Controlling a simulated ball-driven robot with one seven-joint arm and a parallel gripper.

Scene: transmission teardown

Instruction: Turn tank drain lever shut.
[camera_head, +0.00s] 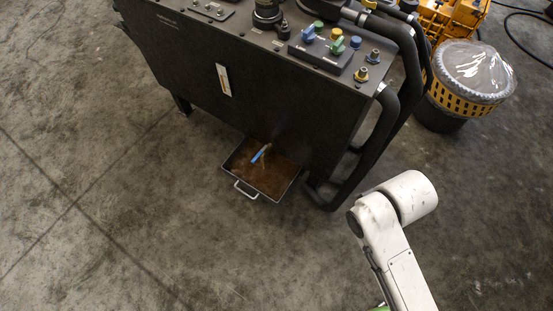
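A small blue lever (261,153) shows low at the front of the black tank cabinet (270,95), above a shallow tray. It is slanted, its upper end to the right, with a small brownish part beside it. I take it for the drain lever; whether the valve is open or shut is too small to tell. The metal tray (284,195) holds brown liquid or residue and has a pale front handle. My white arm is at the lower right, well apart from the lever. My gripper is not in view.
Thick black tube rails (380,140) run down the cabinet's right side. Blue, green and yellow knobs (337,46) sit on top. A yellow basket (468,86) with a plastic-wrapped top stands at upper right. Concrete floor (130,230) is clear in front and left.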

